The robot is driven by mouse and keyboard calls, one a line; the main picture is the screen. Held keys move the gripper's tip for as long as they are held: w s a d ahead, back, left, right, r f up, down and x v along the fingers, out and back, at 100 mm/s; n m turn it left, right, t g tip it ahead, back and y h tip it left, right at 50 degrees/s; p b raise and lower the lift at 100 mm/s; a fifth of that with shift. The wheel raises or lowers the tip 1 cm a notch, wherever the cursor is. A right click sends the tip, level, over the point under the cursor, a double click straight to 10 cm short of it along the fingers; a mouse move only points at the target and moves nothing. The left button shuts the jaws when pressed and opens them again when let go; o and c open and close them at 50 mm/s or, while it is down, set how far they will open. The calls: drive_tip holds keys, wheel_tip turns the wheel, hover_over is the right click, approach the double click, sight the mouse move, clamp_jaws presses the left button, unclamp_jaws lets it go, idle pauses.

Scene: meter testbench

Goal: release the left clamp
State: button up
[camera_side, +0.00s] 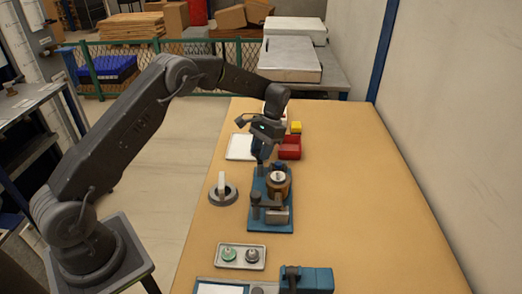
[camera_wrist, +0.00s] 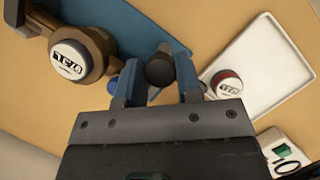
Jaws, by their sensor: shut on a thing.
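A blue fixture plate (camera_side: 285,226) lies on the table and carries a brown, round meter (camera_side: 278,178); the meter's white display face (camera_wrist: 70,58) shows in the wrist view. My gripper (camera_side: 258,160) points down at the far end of the fixture. In the wrist view, its two blue fingers (camera_wrist: 160,80) stand on either side of a dark round knob (camera_wrist: 160,69), shut on it. The knob looks like that of a clamp; the rest of it is hidden. A second clamp with a dark knob (camera_side: 256,198) stands at the fixture's near end.
A white tray (camera_wrist: 285,72) lies beside the fixture, with a red-rimmed round part (camera_wrist: 226,84) at its edge. A grey ring stand (camera_side: 229,197) is left; a small tray (camera_side: 241,266) is nearer. The table's right side is clear.

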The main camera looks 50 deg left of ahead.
idle(0.4)
drive_tip(key=o, duration=0.9)
drive_tip(key=shift+v, duration=6.9)
drive_tip(key=shift+s, duration=0.1)
drive_tip(key=shift+r, duration=0.1)
